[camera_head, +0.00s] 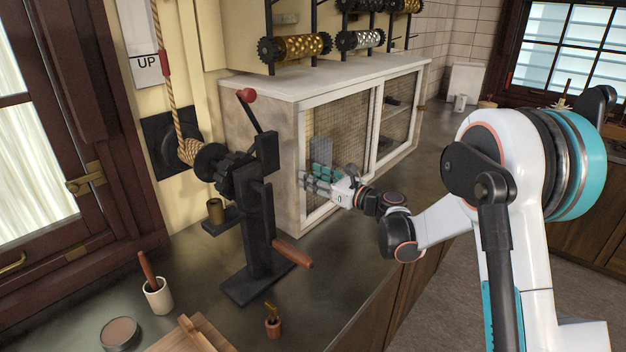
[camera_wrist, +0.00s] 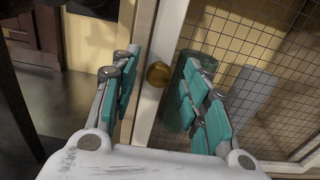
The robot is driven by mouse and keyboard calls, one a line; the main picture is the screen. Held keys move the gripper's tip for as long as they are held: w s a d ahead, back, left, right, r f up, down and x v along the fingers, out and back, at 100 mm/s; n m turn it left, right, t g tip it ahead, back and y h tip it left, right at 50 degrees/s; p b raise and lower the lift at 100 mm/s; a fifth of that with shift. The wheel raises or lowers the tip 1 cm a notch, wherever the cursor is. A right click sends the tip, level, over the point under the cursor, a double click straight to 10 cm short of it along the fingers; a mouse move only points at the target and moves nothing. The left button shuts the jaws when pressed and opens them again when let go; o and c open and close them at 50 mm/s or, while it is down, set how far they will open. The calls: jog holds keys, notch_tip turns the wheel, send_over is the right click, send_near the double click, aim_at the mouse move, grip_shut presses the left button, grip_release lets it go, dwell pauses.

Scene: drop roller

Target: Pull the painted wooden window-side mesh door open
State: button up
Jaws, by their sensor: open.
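The nearer mesh door (camera_head: 340,122) has a pale painted wooden frame and wire mesh. It is the left door of a white cabinet and looks shut. In the wrist view its upright frame (camera_wrist: 173,32) carries a round brass knob (camera_wrist: 158,74). My gripper (camera_head: 314,180) is at the lower left part of this door. In the wrist view its teal-padded fingers (camera_wrist: 161,82) are spread, one on each side of the knob, with visible gaps. The knob is hidden behind my gripper in the head view.
A black cast stand with a crank (camera_head: 255,220) stands on the counter left of my gripper. A second mesh door (camera_head: 397,110) is farther along the cabinet. A cup (camera_head: 158,296) and small pot (camera_head: 273,322) stand in front. Bare counter (camera_head: 325,262) lies below my gripper.

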jog(key=shift+w+a, duration=0.15)
jog(key=shift+a, duration=0.1)
